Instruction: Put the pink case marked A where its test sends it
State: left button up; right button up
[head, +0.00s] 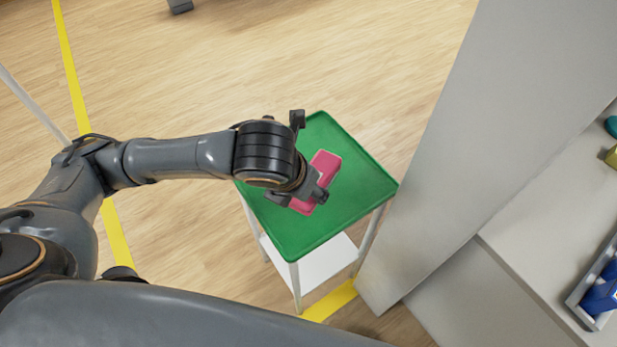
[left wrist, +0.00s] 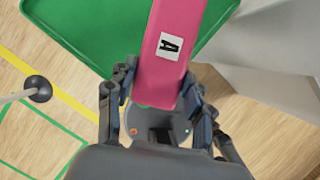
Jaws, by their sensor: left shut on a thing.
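The pink case (head: 325,168) is over a green tray-topped stand (head: 300,238) in the head view. In the left wrist view the pink case (left wrist: 167,75) carries a white label with a black A (left wrist: 170,46). My left gripper (head: 309,195) is shut on the near end of the case; its fingers (left wrist: 155,95) lie on both sides of it. I cannot tell whether the case touches the green top (left wrist: 85,25). Part of the case is hidden behind the gripper in the head view. My right gripper is not in view.
A tall grey panel (head: 470,130) stands close to the right of the green stand. Beyond it is a light counter (head: 530,240) with a tray of blue things (head: 600,297) at the right edge. Yellow lines (head: 72,75) mark the wooden floor, which is open at upper left.

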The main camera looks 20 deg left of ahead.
pick_arm(q)
jog(key=m, duration=0.1)
jog(key=m+h, duration=0.1)
jog(key=m, duration=0.1)
jog(key=shift+s+d+r, duration=0.1)
jog(key=shift+s+d, duration=0.2)
jog(key=shift+s+d+r+m+g+h+b, duration=0.15)
jog(key=shift+m+g+h+b, duration=0.25)
jog(key=shift+m, duration=0.6)
jog(key=w+a+f, duration=0.2)
jog(key=w+f, duration=0.1)
jog(key=w+a+f, duration=0.2)
jog(key=w+f, duration=0.1)
jog(key=w, duration=0.1)
jog(key=w+a+f+p, duration=0.1)
jog(key=w+a+f, duration=0.1)
jog(key=w, duration=0.2)
jog(key=shift+a+f, duration=0.35)
jog(key=shift+f, duration=0.05)
jog(key=shift+w+a+f, duration=0.15)
jog(key=shift+w+f, duration=0.15)
jog(key=shift+f, duration=0.1)
jog(key=shift+w+a+f, duration=0.1)
jog(key=shift+f, duration=0.25)
notch_tip(320, 180, down, 3)
jog(key=shift+r+p, duration=0.15)
jog(key=shift+p, duration=0.35)
jog(key=o, duration=1.2)
